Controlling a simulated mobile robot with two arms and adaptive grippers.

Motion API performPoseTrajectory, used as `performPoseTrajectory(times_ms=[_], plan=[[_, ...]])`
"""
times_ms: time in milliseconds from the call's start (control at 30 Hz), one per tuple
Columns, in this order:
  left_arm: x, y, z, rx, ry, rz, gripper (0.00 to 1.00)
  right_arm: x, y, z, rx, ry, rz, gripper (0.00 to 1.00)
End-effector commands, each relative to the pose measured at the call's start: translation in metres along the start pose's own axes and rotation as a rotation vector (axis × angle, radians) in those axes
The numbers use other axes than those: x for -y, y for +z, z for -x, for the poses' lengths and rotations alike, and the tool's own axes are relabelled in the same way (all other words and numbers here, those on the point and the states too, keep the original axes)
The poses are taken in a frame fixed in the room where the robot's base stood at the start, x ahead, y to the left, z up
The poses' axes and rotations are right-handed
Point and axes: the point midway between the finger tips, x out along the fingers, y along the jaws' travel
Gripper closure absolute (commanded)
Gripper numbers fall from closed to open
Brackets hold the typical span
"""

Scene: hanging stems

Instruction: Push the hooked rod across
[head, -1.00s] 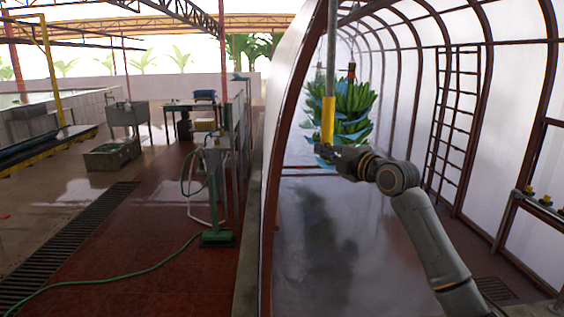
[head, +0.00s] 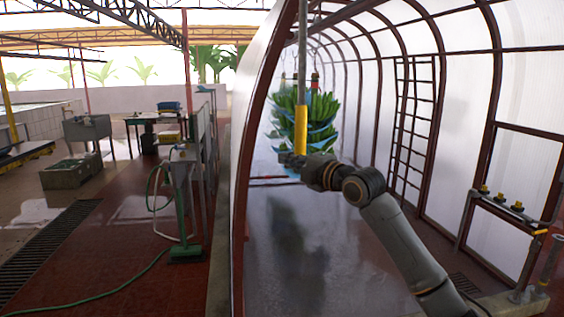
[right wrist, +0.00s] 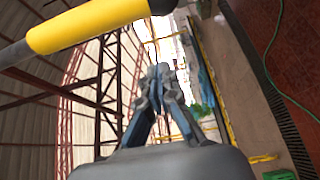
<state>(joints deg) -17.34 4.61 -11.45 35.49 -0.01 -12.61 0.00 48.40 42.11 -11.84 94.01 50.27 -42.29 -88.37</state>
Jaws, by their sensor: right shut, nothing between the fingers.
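The rod (head: 302,60) hangs from above in the head view, thin and grey with a yellow sleeve (head: 301,130) low down. Its top is cut off by the picture edge, so no hook shows. The sleeve also crosses the upper left of the right wrist view (right wrist: 90,25). My right gripper (head: 288,159) is at the sleeve's lower end in the head view; I cannot tell whether it touches. In the right wrist view its fingers (right wrist: 160,85) are together and empty, with the rod beside them, not between them. My left gripper is out of view.
A green banana bunch (head: 318,106) with blue sheets hangs behind the rod inside an arched tunnel. The tunnel's curved edge (head: 243,150) stands left of the rod. A dark ladder (head: 410,120) leans at the right wall. The wet tunnel floor (head: 300,235) is clear.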

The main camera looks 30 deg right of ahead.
Motion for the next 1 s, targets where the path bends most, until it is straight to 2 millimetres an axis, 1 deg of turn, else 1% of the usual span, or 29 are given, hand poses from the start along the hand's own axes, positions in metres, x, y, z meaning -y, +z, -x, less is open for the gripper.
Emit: performPoseTrajectory(times_ms=[33, 200, 300, 400, 567, 733, 1000], plan=[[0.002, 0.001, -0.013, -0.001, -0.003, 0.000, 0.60, 0.008, 0.002, 0.013, 0.003, -0.002, 0.006, 1.00], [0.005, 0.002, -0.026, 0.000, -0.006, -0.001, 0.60, 0.006, 0.001, 0.046, 0.002, -0.003, 0.004, 1.00], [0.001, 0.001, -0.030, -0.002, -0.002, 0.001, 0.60, 0.005, 0.001, 0.058, 0.001, -0.004, 0.001, 1.00], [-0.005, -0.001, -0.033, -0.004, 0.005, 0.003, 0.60, 0.004, 0.001, 0.066, 0.000, -0.003, 0.000, 1.00], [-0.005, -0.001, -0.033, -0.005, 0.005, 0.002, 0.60, 0.002, 0.000, 0.069, -0.001, -0.002, -0.002, 1.00], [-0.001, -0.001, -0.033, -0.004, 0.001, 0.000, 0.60, 0.002, 0.000, 0.069, -0.001, -0.003, -0.002, 1.00], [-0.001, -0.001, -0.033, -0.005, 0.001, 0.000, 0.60, 0.002, 0.000, 0.069, -0.001, -0.003, -0.003, 1.00]])
